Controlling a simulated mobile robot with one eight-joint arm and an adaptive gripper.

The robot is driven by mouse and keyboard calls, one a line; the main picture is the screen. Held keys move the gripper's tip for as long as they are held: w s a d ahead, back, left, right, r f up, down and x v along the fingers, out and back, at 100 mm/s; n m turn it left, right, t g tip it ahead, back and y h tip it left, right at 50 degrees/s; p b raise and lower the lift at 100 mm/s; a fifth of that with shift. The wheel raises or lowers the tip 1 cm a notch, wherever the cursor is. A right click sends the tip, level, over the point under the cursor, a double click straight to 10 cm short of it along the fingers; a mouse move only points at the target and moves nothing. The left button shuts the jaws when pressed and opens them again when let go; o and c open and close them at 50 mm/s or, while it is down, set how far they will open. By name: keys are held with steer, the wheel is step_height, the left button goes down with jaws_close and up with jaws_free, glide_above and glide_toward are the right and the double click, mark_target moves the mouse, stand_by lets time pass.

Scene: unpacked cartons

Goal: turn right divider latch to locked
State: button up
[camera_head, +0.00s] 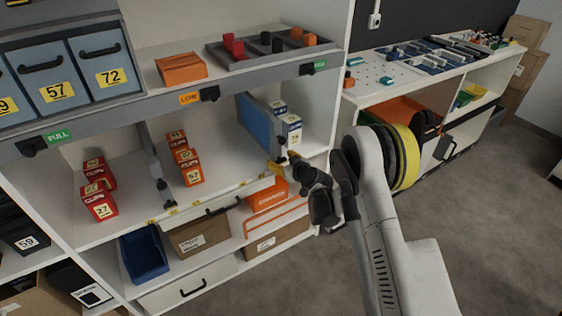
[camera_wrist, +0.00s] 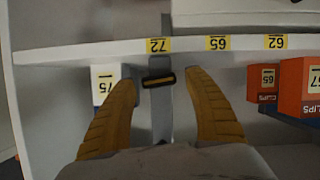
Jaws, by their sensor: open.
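The right divider (camera_head: 256,122) is a blue panel standing on the middle shelf in the head view. Its front end is hidden behind my gripper (camera_head: 282,168). In the wrist view, which looks upside down, the divider's grey front strip (camera_wrist: 162,118) runs between my two yellow fingers. A small dark latch with a yellowish edge (camera_wrist: 158,79) sits across that strip. My gripper (camera_wrist: 160,77) is open, with one fingertip on each side of the latch and visible gaps on both sides. The latch lies roughly crosswise to the strip.
White and blue boxes (camera_head: 291,128) stand right of the divider, close to my gripper. Orange CLIPS boxes (camera_head: 188,167) stand on the left, beyond which is another divider (camera_head: 156,170). Yellow number labels line the shelf edge (camera_wrist: 100,49). Open floor (camera_head: 480,210) lies at right.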

steer(key=c, duration=1.2)
steer(key=shift+d+m+g+y, duration=0.1)
steer(key=shift+m+g+y, duration=0.25)
steer(key=shift+m, duration=0.25)
steer(key=o, duration=1.2)
steer(key=v, duration=1.2)
